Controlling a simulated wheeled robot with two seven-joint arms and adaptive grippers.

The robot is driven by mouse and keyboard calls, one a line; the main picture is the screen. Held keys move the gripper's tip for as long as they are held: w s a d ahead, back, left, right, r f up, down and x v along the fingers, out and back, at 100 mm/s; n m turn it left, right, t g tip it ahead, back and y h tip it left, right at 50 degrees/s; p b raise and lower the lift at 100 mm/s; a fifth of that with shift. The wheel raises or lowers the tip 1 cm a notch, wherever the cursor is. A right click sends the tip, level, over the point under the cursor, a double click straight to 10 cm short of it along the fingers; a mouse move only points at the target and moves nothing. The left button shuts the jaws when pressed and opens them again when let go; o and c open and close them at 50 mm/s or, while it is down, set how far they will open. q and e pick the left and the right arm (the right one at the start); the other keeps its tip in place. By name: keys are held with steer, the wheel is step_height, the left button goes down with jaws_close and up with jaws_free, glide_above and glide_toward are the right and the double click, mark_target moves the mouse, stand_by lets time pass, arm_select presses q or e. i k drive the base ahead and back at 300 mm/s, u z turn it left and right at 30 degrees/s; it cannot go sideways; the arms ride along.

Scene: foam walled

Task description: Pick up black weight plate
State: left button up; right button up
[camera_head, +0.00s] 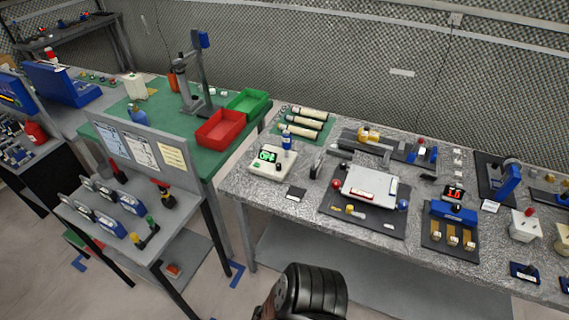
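I cannot pick out a black weight plate with certainty. A small flat black piece (296,193) lies on the grey speckled bench, in front of a white scale (272,164) with a green display. A small dark upright item (316,165) stands to the right of the scale. Either is too small to name surely. Neither of my grippers can be made out in this view. A black ribbed rounded part enters at the bottom centre, apart from the bench top; it looks like part of my own arm.
The speckled bench (240,186) also holds a dark mat (330,207) with a white box, and a blue fixture (453,211). A green bench (229,161) with red (220,128) and green (248,102) bins stands left. A low grey stand (142,268) is in front of it.

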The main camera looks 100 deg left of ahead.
mark_target(315, 170)
steer(key=u, duration=2.95)
